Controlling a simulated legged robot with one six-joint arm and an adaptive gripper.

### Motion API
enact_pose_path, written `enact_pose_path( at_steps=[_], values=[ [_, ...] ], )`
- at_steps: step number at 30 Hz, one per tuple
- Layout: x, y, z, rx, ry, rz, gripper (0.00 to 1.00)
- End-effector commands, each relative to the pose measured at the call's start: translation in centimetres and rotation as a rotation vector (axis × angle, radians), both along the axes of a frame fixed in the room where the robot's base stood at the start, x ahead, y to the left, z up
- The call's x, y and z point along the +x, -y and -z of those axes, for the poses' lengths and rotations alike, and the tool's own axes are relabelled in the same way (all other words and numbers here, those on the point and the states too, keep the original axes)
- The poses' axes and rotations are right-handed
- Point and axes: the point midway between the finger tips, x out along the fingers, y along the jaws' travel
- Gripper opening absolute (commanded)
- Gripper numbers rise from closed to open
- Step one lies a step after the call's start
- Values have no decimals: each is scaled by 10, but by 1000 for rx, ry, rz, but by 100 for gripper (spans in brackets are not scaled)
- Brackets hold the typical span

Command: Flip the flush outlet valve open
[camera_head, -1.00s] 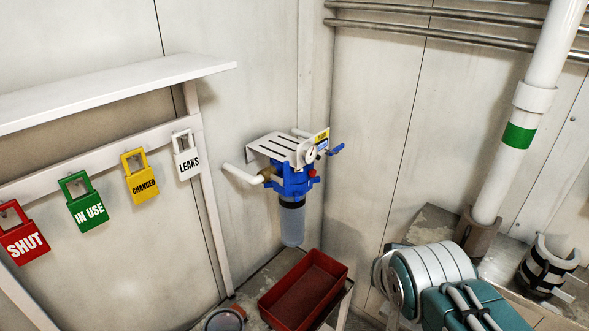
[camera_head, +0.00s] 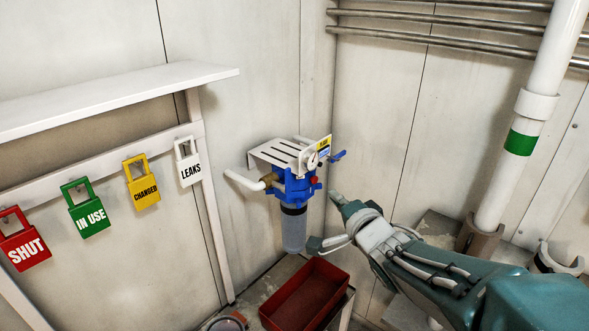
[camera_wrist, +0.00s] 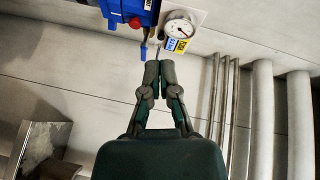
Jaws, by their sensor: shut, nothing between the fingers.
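The filter unit (camera_head: 292,186) hangs on the wall under a white slotted bracket, with a blue head and a clear bowl. A small blue valve lever (camera_head: 338,155) sticks out at its right side, beside the gauge. In the wrist view a blue lever (camera_wrist: 144,49) hangs below the blue housing, just above and left of my fingertips. My gripper (camera_head: 336,199) is shut and empty, below and right of the unit; its fingertips (camera_wrist: 159,71) meet in the wrist view. I cannot tell whether they touch the lever.
A pressure gauge (camera_wrist: 179,29) and a red knob (camera_wrist: 136,22) sit close to the lever. A red tray (camera_head: 305,292) stands below the unit. Coloured tags, such as the white LEAKS tag (camera_head: 189,165), hang at left. A white pipe (camera_head: 510,170) rises at right.

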Motion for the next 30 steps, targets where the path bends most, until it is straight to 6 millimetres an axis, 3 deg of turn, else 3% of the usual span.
enact_pose_path(
  at_steps=[9, 21, 26, 30],
  values=[
    [5, -23, 0, 268, 12, -144, 0],
    [7, -25, 0, 280, 11, -151, 0],
    [22, -33, 0, 280, 10, -154, 0],
    [46, -44, 1, 279, 9, -152, 0]
  ],
)
